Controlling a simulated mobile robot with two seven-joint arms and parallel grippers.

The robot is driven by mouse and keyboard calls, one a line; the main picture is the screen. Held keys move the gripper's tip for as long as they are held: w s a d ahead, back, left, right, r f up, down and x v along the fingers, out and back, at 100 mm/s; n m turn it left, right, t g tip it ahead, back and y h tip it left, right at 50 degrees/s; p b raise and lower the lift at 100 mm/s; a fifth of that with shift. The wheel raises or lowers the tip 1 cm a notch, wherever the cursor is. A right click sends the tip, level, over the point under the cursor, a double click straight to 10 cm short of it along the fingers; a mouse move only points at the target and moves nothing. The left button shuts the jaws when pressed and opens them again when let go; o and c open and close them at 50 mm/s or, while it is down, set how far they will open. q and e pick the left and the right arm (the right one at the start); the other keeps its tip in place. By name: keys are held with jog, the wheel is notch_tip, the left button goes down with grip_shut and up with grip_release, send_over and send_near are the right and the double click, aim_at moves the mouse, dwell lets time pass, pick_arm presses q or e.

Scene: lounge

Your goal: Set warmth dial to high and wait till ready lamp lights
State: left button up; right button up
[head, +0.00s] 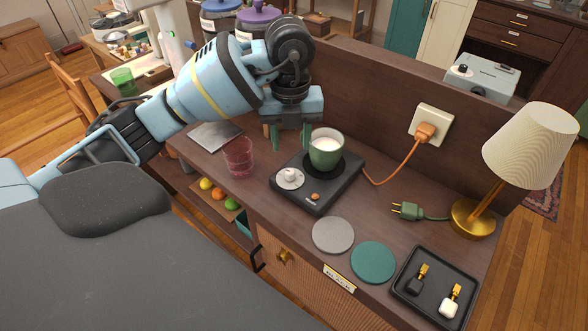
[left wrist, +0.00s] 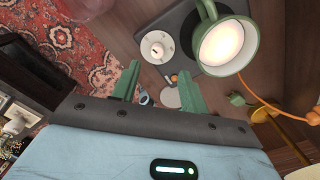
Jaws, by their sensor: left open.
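A black warmer (head: 327,194) sits on the brown cabinet top, with a pale round dial (head: 289,179) at its left corner. The dial also shows in the left wrist view (left wrist: 157,47); its setting is too small to read. A small orange-brown lamp (head: 315,196) is on the warmer's front; I cannot tell whether it is lit. A green mug (head: 326,153) of white liquid stands on the warmer's plate. My left gripper (head: 291,140) is open and empty, behind the dial and left of the mug, apart from the dial. My right gripper is not in view.
A reddish glass (head: 238,158) stands left of the warmer. An orange cord runs to a wall socket (head: 431,125). A loose green plug (head: 407,211), a lamp (head: 528,147), grey (head: 333,235) and teal (head: 373,262) coasters and a black tray (head: 430,312) lie to the right.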

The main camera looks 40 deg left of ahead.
aim_at(290, 171)
pick_arm(q)
jog(key=n, duration=0.2)
jog(key=shift+s+f+n, duration=0.15)
jog(key=shift+s+n, duration=0.1)
jog(key=shift+n, duration=0.05)
notch_tip(290, 171, down, 7)
jog(key=shift+r+b, duration=0.1)
jog(key=shift+b, duration=0.2)
jog(key=shift+f, duration=0.5)
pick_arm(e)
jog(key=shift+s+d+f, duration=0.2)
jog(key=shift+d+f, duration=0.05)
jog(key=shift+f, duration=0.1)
pick_arm(q)
grip_shut()
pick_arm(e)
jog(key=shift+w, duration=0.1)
